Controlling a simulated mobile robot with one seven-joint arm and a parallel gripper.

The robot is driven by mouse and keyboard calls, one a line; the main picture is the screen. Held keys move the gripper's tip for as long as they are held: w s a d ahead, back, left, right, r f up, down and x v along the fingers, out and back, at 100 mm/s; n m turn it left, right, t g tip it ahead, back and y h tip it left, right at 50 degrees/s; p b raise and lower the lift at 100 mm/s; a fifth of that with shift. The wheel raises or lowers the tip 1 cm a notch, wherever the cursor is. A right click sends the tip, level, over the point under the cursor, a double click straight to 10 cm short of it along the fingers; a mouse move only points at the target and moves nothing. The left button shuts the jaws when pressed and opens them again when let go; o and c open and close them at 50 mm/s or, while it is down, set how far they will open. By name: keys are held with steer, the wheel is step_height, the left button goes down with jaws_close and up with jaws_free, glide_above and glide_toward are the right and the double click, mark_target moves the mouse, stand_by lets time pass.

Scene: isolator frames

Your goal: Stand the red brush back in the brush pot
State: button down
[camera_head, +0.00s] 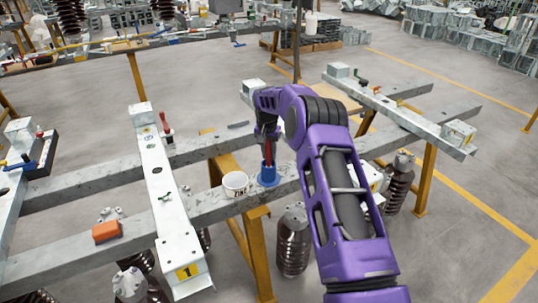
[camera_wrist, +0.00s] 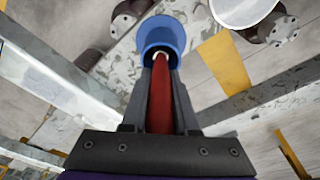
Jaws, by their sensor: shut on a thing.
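My gripper (camera_head: 267,138) is shut on the red brush (camera_head: 268,154), which hangs roughly upright below it. The blue brush pot (camera_head: 268,177) stands on the grey beam directly under the brush. In the head view the brush's lower end meets the pot's mouth. In the wrist view the brush (camera_wrist: 160,100) runs between the fingers (camera_wrist: 162,75) towards the blue pot (camera_wrist: 163,30), and its pale far end overlaps the pot's opening. How deep it reaches is hidden.
A white tub (camera_head: 235,184) with dark lettering stands just left of the pot. An orange block (camera_head: 106,231) lies on the beam further left. A pale crossbeam (camera_head: 165,205) with a red-handled tool (camera_head: 166,124) crosses the frame. Dark ribbed insulators (camera_head: 293,245) stand below.

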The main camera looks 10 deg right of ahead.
steer(key=shift+f, duration=0.1)
steer(key=shift+f, duration=0.25)
steer(key=c, duration=0.7)
jaws_free()
steer(key=shift+r, duration=0.15)
steer(key=r, duration=0.5)
steer(key=s+a+r, duration=0.1)
steer(key=r, duration=0.5)
steer(key=s+r+p, duration=0.1)
steer(key=r, duration=0.5)
steer(key=shift+s+a, duration=0.2)
